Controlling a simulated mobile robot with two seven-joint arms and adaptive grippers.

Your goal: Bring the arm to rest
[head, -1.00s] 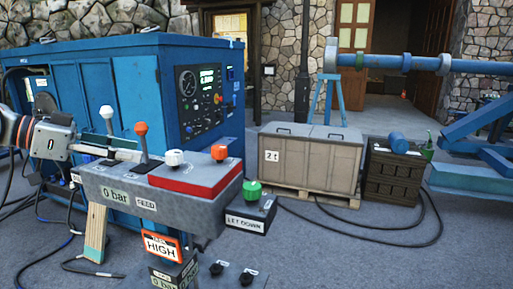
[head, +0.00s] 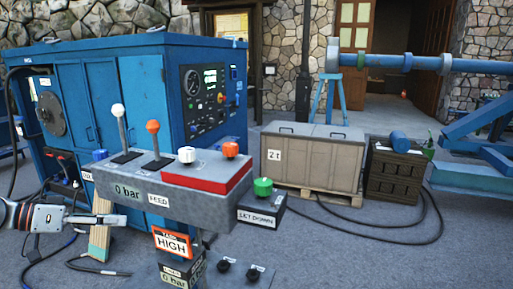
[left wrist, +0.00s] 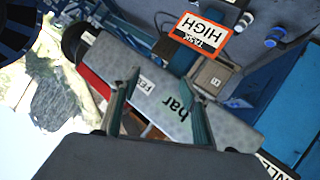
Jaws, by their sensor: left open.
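My left gripper (head: 116,220) is open and empty. In the head view it is low at the left, its fingers pointing right, in front of and below the left end of the grey control console (head: 140,193). The console carries a white-knobbed lever (head: 117,110) and an orange-knobbed lever (head: 152,127), both clear of the gripper. In the left wrist view the open fingers (left wrist: 162,85) frame the console's front face, with its "bar" label between them; I cannot tell the gap to it. My right gripper is in neither view.
A blue power unit (head: 100,75) stands behind the console. A black box with a green knob (head: 263,187) is at the console's right, and an orange "HIGH" sign (head: 172,243) is below it. A pallet crate (head: 310,160) and dark cables lie beyond.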

